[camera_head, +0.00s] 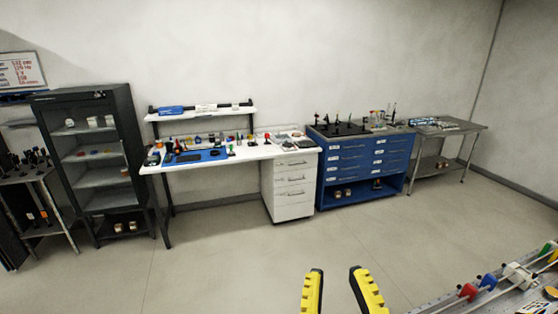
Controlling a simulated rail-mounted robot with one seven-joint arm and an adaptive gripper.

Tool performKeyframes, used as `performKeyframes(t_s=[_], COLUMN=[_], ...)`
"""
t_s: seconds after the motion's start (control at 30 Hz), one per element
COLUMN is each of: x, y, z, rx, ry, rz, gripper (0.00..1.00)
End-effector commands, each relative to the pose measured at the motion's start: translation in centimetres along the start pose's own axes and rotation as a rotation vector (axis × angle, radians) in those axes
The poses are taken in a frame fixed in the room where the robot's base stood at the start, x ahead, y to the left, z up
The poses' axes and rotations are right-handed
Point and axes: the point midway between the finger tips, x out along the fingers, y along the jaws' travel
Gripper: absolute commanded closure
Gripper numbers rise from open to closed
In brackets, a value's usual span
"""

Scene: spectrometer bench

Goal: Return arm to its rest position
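My gripper (340,291) shows at the bottom of the head view, with two yellow ribbed fingers set well apart. Nothing shows between the fingers, only bare floor behind them. The gripper is up in front of the camera, away from the benches at the back wall. The rest of my arm is outside the frame.
A grey table (435,303) with red, blue, green and yellow parts lies close at the bottom right. Along the wall stand a dark shelf cabinet (138,182), a white bench (249,153), a blue drawer cabinet (362,199) and a metal table (463,129). The floor (215,265) between is clear.

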Motion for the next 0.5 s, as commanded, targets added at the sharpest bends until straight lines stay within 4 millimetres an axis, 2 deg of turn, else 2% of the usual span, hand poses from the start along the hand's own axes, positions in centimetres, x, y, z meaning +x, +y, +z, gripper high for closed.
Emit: performKeyframes(t_s=[0.03, 0.1, 0.13, 0.2, 0.4, 0.5], x=[-1.4, -2.6, -2.0, -1.5, -0.5, -0.2], y=[0.4, 0.8, 1.1, 1.5, 2.2, 2.4], z=[-2.7, -6.0, -8.4, -11.0, -16.8, -18.0], rx=[0.031, 0.135, 0.131, 0.130, 0.138, 0.140], ry=[0.094, 0.230, 0.215, 0.208, 0.205, 0.203], rz=[0.011, 0.015, 0.014, 0.014, 0.013, 0.013], gripper=[0.69, 0.69, 0.69, 0.69, 0.69, 0.69])
